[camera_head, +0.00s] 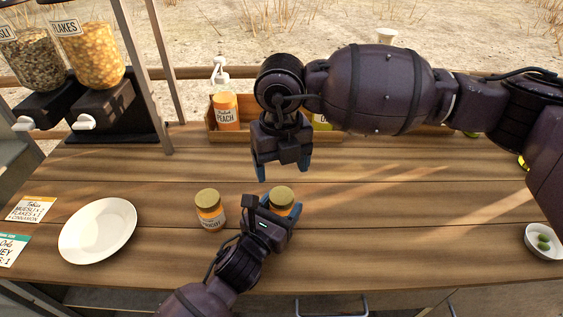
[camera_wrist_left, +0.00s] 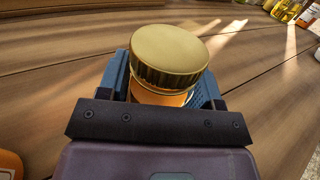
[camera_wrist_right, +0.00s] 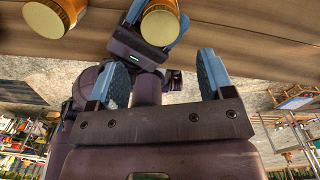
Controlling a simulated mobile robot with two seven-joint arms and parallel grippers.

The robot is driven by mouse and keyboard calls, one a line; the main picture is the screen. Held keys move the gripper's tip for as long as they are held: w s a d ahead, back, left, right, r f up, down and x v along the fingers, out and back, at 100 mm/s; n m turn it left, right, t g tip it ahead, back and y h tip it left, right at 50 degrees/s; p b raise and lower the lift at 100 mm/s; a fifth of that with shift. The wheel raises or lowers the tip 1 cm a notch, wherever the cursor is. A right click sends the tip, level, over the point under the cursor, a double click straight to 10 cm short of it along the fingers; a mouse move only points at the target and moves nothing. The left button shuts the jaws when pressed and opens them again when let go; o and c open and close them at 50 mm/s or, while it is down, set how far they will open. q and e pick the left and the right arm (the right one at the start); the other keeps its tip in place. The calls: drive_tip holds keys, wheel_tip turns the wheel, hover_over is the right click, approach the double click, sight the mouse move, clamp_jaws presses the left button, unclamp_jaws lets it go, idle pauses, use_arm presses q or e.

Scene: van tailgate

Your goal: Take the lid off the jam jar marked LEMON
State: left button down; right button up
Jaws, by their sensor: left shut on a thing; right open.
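A jam jar with a gold lid (camera_head: 281,197) stands on the wooden counter, held between the fingers of my left gripper (camera_head: 280,214). Its lid (camera_wrist_left: 168,54) is on, and orange glass shows below it in the left wrist view. Its label is hidden. A second jar (camera_head: 210,212) with a gold lid stands to the left, its label too small to read surely; it also shows in the right wrist view (camera_wrist_right: 70,8). My right gripper (camera_head: 283,172) is open and empty, pointing down behind and above the held jar.
A white plate (camera_head: 98,231) and two cards lie at the left. Dispensers (camera_head: 88,55) stand at the back left. A wooden tray (camera_head: 222,137) with a PEACH jar (camera_head: 226,112) is at the back. A small bowl (camera_head: 543,242) is at the right. The right-centre counter is clear.

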sight(282, 195)
drive_tip(key=shift+r+n, duration=0.1)
drive_tip(key=shift+n, duration=0.2)
drive_tip(key=shift+f, duration=3.85)
